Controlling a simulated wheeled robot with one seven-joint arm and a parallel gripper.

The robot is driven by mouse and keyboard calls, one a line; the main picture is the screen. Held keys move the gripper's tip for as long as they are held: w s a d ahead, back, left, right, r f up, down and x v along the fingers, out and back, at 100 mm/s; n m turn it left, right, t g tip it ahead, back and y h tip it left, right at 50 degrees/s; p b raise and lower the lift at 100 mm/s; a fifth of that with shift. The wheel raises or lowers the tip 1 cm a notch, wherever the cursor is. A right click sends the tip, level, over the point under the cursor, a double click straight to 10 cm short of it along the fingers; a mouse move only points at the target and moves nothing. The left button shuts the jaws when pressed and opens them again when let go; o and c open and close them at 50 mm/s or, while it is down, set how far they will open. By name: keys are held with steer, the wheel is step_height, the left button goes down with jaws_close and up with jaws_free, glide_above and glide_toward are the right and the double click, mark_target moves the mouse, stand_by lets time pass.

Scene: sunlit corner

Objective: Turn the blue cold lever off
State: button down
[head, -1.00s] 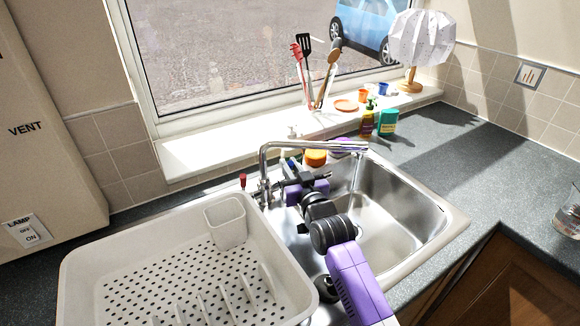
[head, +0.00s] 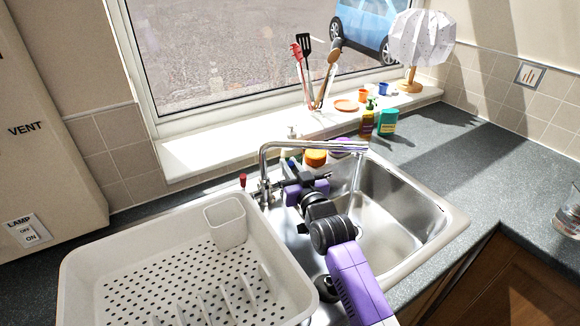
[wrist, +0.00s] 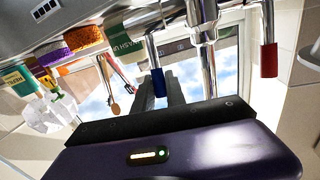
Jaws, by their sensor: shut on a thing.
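The blue cold lever (wrist: 158,82) hangs beside the tap body in the wrist view, which is upside down. My gripper (wrist: 176,90) has its dark fingers at the blue end of the lever and is shut on it; the exact contact is hard to see. The red lever (head: 243,180) stands on the tap's left, and also shows in the wrist view (wrist: 269,60).
A white dish rack (head: 85,262) fills the left of the counter. The steel sink (head: 410,235) lies right of my arm. Sponges (head: 315,158) and bottles (head: 367,122) stand behind the tap. Utensils (head: 308,75) and a lamp (head: 421,40) stand on the sill.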

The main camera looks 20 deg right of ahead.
steer(key=shift+w+r+g+p, duration=0.3)
steer(key=shift+g+p, duration=0.1)
steer(key=shift+p, duration=0.45)
steer(key=shift+w+a+f+g+p, duration=0.15)
steer(key=shift+w+g+p, duration=0.1)
steer(key=shift+g+p, duration=0.3)
steer(key=c, duration=1.4)
jaws_free()
steer(key=shift+o, duration=0.2)
